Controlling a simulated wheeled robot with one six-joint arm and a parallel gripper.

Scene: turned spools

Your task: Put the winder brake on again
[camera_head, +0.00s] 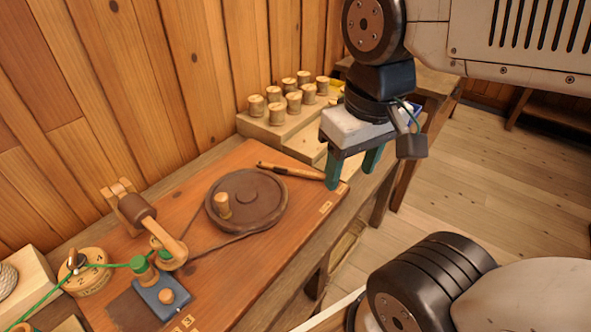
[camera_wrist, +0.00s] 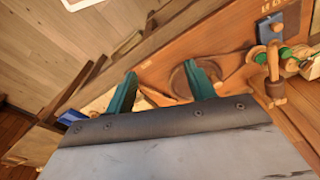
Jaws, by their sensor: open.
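The winder stands on an orange-brown board (camera_head: 222,168). Its large dark wheel (camera_head: 262,212) lies flat with a wooden crank knob (camera_head: 222,205), and a belt runs left to a green-threaded spool (camera_head: 142,269). A wooden arm with a brown roller (camera_head: 137,210) rises beside the spool. A blue block (camera_head: 160,295) with a round wooden knob sits in front of it. I cannot tell for sure which part is the brake. My gripper (camera_head: 350,180) is open and empty, above the board's right end; its green fingers also show in the wrist view (camera_wrist: 160,72), with the wheel beyond.
A slim wooden tool (camera_head: 290,172) lies between the wheel and my gripper. Several wooden spools (camera_head: 293,102) stand on a stepped rack behind. A numbered round dial (camera_head: 85,272) sits at left, with green thread passing it. The plank wall closes the back; floor is open at right.

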